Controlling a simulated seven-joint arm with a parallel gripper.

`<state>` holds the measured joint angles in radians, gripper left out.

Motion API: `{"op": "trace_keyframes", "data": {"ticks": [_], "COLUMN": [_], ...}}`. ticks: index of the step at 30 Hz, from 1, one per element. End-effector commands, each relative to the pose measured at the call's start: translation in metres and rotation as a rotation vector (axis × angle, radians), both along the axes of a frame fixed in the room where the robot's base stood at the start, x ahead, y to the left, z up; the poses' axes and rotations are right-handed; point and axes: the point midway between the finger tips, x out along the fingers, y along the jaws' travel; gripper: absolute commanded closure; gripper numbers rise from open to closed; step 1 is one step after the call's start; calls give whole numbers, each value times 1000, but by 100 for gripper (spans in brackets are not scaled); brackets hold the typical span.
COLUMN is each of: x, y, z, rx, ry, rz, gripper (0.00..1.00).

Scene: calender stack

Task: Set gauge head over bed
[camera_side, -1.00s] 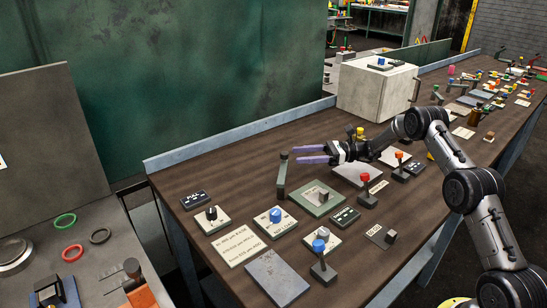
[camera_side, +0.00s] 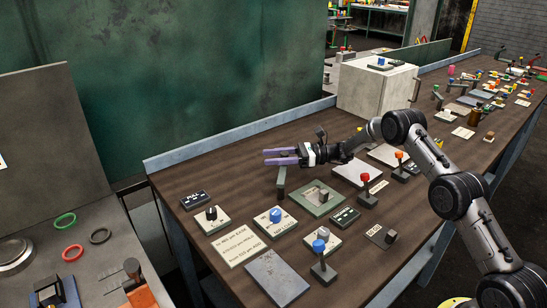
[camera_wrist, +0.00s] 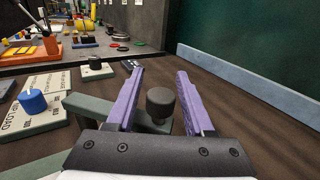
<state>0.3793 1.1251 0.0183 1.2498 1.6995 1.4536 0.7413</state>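My gripper (camera_side: 268,157) has two purple fingers and is open; it also shows in the wrist view (camera_wrist: 158,72). A dark cylindrical knob (camera_wrist: 160,101) stands between the fingers in the wrist view, with visible gaps on both sides. The knob joins a grey-green bar (camera_wrist: 88,108), whose upright part (camera_side: 281,182) shows below the fingers in the side view. The knob itself is hidden behind the fingers there. No label shows which part is the gauge head or the bed.
A green-framed panel (camera_side: 301,208) is right of the bar. Nearby are a blue-knob panel (camera_side: 260,223), a black-knob panel (camera_side: 202,224), and red-topped (camera_side: 366,180) and blue-topped (camera_side: 319,248) levers. A pale cabinet (camera_side: 366,93) stands behind. Bare tabletop lies left of the bar.

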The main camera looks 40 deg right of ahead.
Motion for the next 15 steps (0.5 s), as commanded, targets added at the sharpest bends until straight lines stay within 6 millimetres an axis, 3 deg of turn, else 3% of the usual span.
{"op": "trace_keyframes", "data": {"ticks": [1, 8, 15], "x": [0, 0, 0], "y": [0, 0, 0], "z": [0, 0, 0], "rx": [0, 0, 0], "ry": [0, 0, 0], "rz": [0, 0, 1], "gripper": [58, 100, 100]}}
